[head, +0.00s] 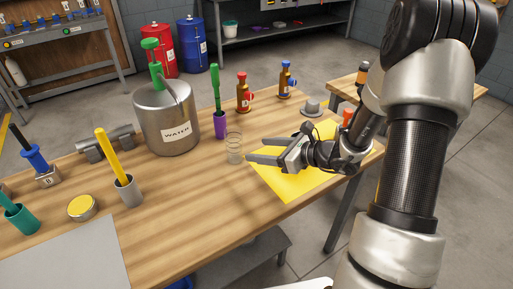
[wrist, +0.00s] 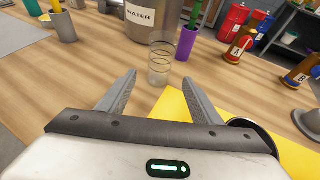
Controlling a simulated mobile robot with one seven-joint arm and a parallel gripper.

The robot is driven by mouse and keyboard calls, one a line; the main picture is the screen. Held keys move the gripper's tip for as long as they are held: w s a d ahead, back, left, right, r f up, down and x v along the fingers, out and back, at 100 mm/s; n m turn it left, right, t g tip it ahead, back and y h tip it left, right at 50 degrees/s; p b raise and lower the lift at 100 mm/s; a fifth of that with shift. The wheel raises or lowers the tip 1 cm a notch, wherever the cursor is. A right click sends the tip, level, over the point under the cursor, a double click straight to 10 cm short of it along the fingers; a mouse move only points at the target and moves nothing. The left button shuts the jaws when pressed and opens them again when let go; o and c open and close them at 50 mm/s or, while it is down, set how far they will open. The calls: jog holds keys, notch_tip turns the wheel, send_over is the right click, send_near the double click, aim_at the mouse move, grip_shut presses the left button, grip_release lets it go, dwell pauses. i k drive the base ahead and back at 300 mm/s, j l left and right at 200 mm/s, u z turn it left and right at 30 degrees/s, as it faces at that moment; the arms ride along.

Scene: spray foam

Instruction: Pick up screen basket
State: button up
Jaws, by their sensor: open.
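The screen basket (head: 234,148) is a small, see-through wire cylinder with dark rings. It stands upright on the wooden table, just in front of the purple cup. In the wrist view the basket (wrist: 160,66) is ahead of the fingers, near the middle. My gripper (head: 248,150) is open, with its fingers pointing left toward the basket over the edge of the yellow mat. In the wrist view the two fingertips of my gripper (wrist: 162,75) spread to either side of the basket's line. I cannot tell whether the basket is between the tips. Nothing is held.
A purple cup (head: 220,126) with a green-handled tool stands right behind the basket. A large metal WATER pot (head: 168,122) is behind left. Brown bottles (head: 243,96) stand farther back. A yellow mat (head: 283,185) lies under my gripper.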

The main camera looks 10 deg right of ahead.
aim_at(348, 113)
jog(key=z, duration=0.85)
